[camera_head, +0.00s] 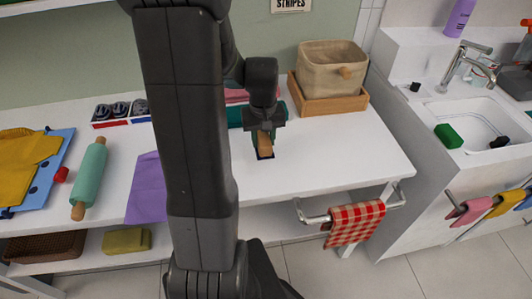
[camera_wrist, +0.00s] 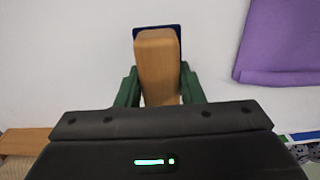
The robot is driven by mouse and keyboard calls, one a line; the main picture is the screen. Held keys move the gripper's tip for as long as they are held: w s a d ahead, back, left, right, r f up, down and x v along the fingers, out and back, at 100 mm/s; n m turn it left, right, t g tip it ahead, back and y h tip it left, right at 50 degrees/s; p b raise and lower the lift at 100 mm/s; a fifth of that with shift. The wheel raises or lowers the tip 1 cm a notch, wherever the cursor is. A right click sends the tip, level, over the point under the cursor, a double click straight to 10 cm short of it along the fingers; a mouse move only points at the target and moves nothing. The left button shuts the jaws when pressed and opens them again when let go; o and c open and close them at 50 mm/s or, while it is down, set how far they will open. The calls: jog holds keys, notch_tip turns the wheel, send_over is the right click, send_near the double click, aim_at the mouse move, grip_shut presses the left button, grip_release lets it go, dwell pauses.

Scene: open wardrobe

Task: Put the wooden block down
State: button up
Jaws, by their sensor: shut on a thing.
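The wooden block (camera_head: 265,141) is a small tan piece, held upright between the green fingers of my gripper (camera_head: 263,134). In the wrist view the wooden block (camera_wrist: 158,65) sits between the two green fingers of my gripper (camera_wrist: 160,88). A dark blue patch (camera_head: 265,155) lies on the white tabletop (camera_head: 320,150) right under the block. In the wrist view the dark blue patch (camera_wrist: 176,29) shows behind the block's far end. I cannot tell whether the block touches it.
A beige fabric basket (camera_head: 330,65) in a wooden tray (camera_head: 335,100) stands behind, to the right. The tabletop right of my gripper is clear.

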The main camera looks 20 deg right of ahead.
aim_at(264, 137)
jog(key=shift+f, duration=2.65)
jog(key=shift+f, duration=0.2)
jog(key=o, duration=1)
jog(key=shift+c, duration=0.2)
notch_tip(264, 137, up, 12)
jog(key=shift+r, duration=0.2)
